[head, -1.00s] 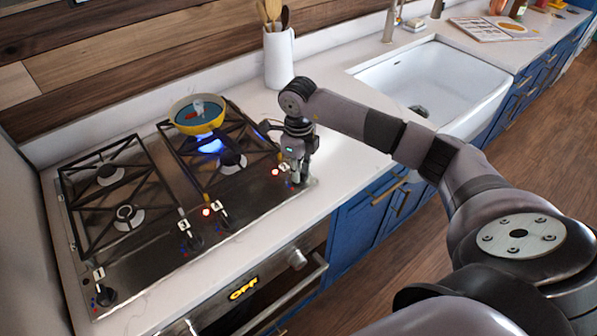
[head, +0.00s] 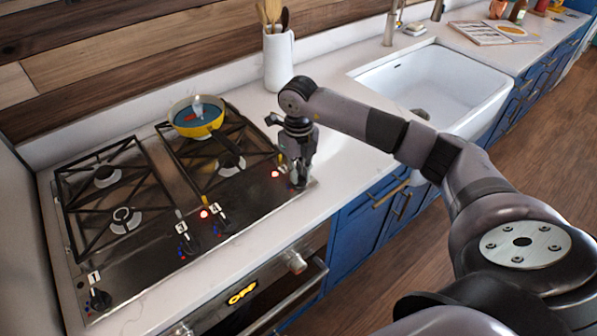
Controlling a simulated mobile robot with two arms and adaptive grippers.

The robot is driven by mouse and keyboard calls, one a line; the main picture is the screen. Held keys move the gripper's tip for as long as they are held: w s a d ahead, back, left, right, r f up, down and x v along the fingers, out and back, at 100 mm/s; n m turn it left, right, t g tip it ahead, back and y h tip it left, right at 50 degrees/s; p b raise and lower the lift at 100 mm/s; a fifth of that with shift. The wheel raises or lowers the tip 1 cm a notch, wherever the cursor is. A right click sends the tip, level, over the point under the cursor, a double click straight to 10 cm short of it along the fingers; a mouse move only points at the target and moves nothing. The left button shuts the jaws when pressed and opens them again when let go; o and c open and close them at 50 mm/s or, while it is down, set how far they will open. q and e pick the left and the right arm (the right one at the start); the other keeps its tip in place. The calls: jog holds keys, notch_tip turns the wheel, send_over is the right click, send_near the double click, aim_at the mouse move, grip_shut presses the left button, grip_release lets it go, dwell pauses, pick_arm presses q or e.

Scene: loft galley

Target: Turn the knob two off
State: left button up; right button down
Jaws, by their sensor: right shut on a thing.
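The stove (head: 130,262) has a row of dark knobs along its front right edge. Knob one (head: 99,298) is at the near left, and the knobs marked 3 (head: 185,243) and 4 (head: 219,224) are mid-row. My right gripper (head: 298,180) points down at the far right end of the row, shut on the knob there. The gripper covers most of that knob and its label, so its number and pointer angle cannot be read. No flame shows on the burners. My left gripper is not in view.
A yellow pan (head: 186,130) sits on the rear right grate, its dark handle toward the front. Red lights glow by the knobs. A white utensil holder (head: 278,64) stands behind my gripper, and a white sink (head: 440,85) is to the right.

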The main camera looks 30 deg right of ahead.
aim_at(299, 175)
jog(key=c, duration=1.6)
grip_release()
notch_tip(299, 175, up, 12)
jog(key=shift+f, duration=0.1)
